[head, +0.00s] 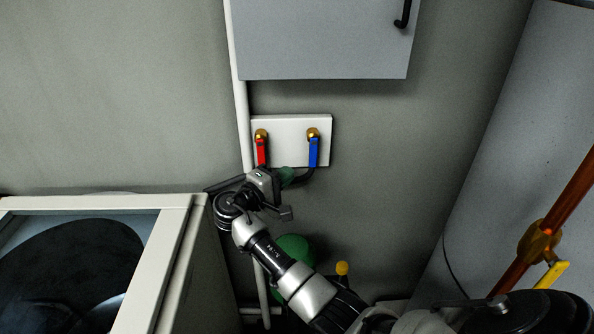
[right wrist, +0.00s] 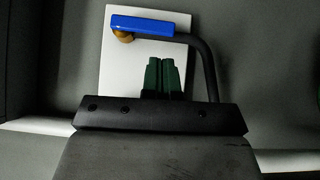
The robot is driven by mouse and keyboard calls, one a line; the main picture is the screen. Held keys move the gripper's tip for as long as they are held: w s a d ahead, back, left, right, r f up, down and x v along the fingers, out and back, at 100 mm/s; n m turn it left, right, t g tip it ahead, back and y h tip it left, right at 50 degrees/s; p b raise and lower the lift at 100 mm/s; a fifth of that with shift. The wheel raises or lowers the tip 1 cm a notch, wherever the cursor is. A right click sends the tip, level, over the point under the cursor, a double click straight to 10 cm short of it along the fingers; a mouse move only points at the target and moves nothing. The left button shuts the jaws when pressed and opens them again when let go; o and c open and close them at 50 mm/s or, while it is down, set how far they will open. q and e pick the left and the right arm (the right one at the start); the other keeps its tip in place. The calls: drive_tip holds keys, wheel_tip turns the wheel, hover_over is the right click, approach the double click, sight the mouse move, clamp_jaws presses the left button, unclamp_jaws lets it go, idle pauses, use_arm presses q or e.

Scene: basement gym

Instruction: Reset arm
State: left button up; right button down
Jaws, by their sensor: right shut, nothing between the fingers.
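My right arm reaches up from the lower right in the head view. My right gripper (head: 287,176) is shut and empty, just below the white valve plate (head: 287,122) on the wall. Its green fingertips lie side by side in the right wrist view (right wrist: 162,76). The blue valve handle (head: 313,152) hangs down on the plate's right side, and the red valve handle (head: 262,152) hangs down on its left. The blue handle also shows in the right wrist view (right wrist: 155,26), with a gap between it and the fingertips. My left gripper is out of view.
A grey wall cabinet (head: 320,40) hangs above the plate. A white washer-like machine (head: 176,255) stands at lower left. A large grey cylinder (head: 510,150) stands at right, with a copper pipe (head: 570,195) and yellow handle (head: 551,275). Bare wall lies right of the plate.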

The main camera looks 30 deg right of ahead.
drive_tip(key=v, duration=0.5)
drive_tip(key=s+f+y, duration=0.8)
drive_tip(key=s+f, duration=0.5)
drive_tip(key=f, duration=0.3)
drive_tip(key=s+a+f+m+y, duration=0.1)
drive_tip(key=s+a+y, duration=0.35)
drive_tip(key=s, duration=0.55)
drive_tip(key=s+a+y, duration=0.3)
drive_tip(key=s+y, duration=0.2)
drive_tip(key=s, duration=0.5)
wheel_tip(320, 180, down, 26)
drive_tip(key=g, duration=0.2)
drive_tip(key=s+d+f+g, duration=0.1)
drive_tip(key=s+d+f, duration=0.1)
drive_tip(key=s+f, duration=1.4)
drive_tip(key=shift+s+d+b, duration=0.35)
drive_tip(key=shift+s+b, duration=0.1)
drive_tip(key=shift+s, duration=0.05)
